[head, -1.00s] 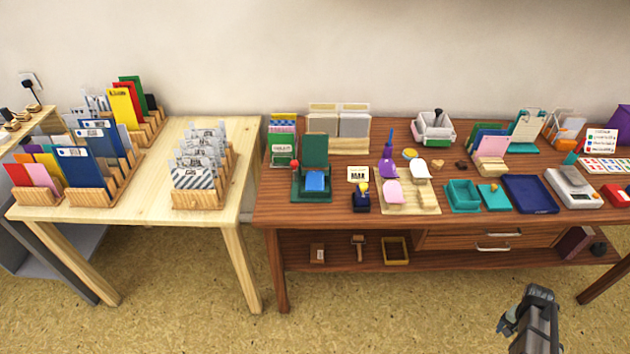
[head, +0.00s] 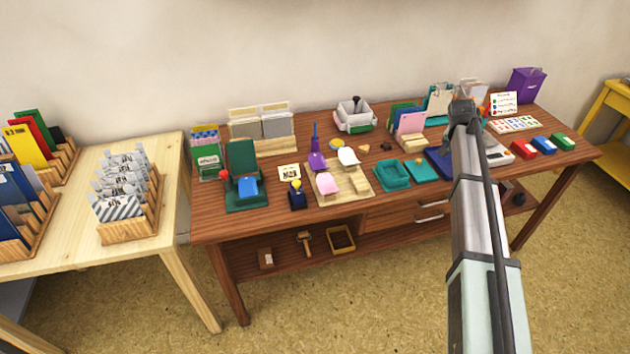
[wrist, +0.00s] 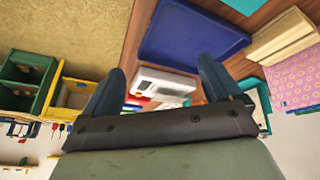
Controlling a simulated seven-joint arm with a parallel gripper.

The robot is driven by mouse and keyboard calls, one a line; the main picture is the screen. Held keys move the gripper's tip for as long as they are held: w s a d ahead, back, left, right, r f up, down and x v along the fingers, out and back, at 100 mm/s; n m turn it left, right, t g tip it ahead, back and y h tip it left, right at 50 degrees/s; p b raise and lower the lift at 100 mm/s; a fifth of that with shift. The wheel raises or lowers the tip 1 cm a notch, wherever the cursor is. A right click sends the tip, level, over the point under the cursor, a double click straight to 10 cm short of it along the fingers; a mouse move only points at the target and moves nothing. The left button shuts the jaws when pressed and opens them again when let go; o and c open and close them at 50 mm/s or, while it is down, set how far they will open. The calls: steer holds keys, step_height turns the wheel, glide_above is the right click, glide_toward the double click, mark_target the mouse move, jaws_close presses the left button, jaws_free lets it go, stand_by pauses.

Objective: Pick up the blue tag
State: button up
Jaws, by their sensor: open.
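I cannot tell for sure which thing is the blue tag. A small flat blue piece (head: 247,187) lies on the seat of a dark green stand (head: 242,160) at the left of the brown table. Tall blue cards (head: 18,194) stand in a wooden rack at the far left edge. My gripper (head: 463,104) is over the right part of the brown table, far to the right of both. In the wrist view my gripper (wrist: 160,85) has its two dark fingers spread, with nothing between them. The arm hides part of the table.
Under the gripper are a dark blue tray (wrist: 195,30) and a white scale (wrist: 165,82). Red (head: 523,149), blue (head: 543,145) and green (head: 563,142) pads sit at the table's right. A pale wooden table (head: 95,235) with a rack of striped cards stands left. A yellow shelf (head: 606,125) is far right.

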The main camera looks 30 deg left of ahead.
steer(key=s+a+r+n+g+y, duration=0.15)
steer(key=s+a, duration=0.35)
steer(key=a, duration=0.6)
steer(key=s+a+r+n, duration=0.15)
steer(key=s+a, duration=0.25)
steer(key=a, duration=0.6)
steer(key=s+a+r+n+g+y, duration=0.15)
steer(key=s+a, duration=0.35)
steer(key=a, duration=0.6)
steer(key=s+a+r+n, duration=0.1)
steer(key=s+a+n, duration=0.3)
steer(key=s+a, duration=0.95)
steer(key=n+g, duration=0.2)
steer(key=n, duration=0.1)
glide_above(248, 186)
steer(key=shift+h, duration=0.4)
steer(key=f, duration=0.6)
steer(key=shift+w+d+f, duration=0.1)
steer(key=shift+w+f, duration=0.1)
steer(key=shift+w, duration=0.15)
steer(key=f, duration=0.2)
steer(key=s+f, duration=0.1)
steer(key=f, duration=0.1)
steer(key=shift+f, duration=0.55)
steer(key=c, duration=1.1)
